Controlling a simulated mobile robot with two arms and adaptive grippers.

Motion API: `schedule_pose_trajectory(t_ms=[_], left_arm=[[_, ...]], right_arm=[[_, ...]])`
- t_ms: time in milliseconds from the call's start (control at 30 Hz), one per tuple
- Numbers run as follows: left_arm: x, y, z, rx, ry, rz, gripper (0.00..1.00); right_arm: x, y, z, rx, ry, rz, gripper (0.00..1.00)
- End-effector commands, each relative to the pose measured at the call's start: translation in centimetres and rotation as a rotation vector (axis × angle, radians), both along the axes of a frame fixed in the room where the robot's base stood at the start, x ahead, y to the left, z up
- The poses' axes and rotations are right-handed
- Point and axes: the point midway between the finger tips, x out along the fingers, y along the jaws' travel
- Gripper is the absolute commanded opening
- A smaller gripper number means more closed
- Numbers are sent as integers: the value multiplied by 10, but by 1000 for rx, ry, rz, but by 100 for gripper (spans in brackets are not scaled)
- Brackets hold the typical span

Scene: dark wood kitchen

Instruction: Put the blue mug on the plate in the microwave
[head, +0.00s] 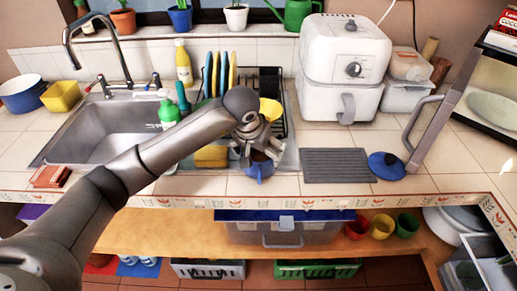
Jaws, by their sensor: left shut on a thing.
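My left gripper (257,152) reaches in from the left and points down near the counter's front edge. It is shut on the blue mug (259,171), whose upper part is mostly hidden by the fingers. I cannot tell whether the mug touches the counter. The microwave (463,92) stands at the far right with its door (429,112) swung open toward the counter. A pale plate (492,108) lies inside it, partly cut off by the picture's edge. My right gripper is not in view.
A dish rack (271,83) with upright plates stands behind my left gripper. A white air fryer (342,64) stands at the back right. A grey ridged mat (336,166) and a blue lid (386,166) lie between the mug and the microwave door. The sink (108,130) is at left.

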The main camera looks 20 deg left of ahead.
Motion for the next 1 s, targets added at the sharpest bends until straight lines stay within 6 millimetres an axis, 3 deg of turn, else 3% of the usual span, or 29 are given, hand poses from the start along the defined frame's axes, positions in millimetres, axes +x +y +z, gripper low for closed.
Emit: schedule_pose_trajectory(t_ms=[267, 300, 333, 767, 867, 1000], left_arm=[[1, 0, -3, 0, -3, 0, 57], [0, 0, -3, 0, 0, 0, 96], [0, 0, -3, 0, 0, 0, 99], [0, 0, 0, 0, 0, 0, 100], [-2, 0, 8, 0, -4, -1, 100], [-12, 2, 33, 2, -7, -1, 100]], right_arm=[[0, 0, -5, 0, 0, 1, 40], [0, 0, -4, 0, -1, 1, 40], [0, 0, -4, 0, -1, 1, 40], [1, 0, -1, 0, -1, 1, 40], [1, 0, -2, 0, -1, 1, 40], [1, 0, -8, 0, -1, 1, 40]])
